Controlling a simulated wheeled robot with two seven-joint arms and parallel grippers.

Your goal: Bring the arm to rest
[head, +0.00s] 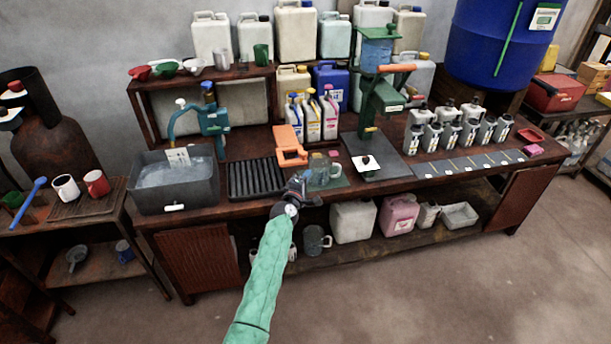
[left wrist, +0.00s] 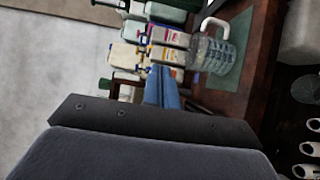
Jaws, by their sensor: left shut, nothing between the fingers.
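My left arm, in a pale green sleeve (head: 265,275), reaches up from the bottom middle of the head view. Its gripper (head: 303,179) is in front of the bench's front edge, close to a clear jug (head: 320,172) on a green mat (head: 338,182). In the left wrist view the blue fingers (left wrist: 160,88) are together with nothing between them. The jug (left wrist: 214,52) stands beyond them on its mat, apart from the fingers in that view. My right gripper is not in view.
The bench carries a grey water basin (head: 177,185), a black ribbed tray (head: 255,180), a green press (head: 377,100) and several bottles. White and pink canisters (head: 398,215) stand on the shelf below. The floor (head: 450,290) in front, right of my arm, is clear.

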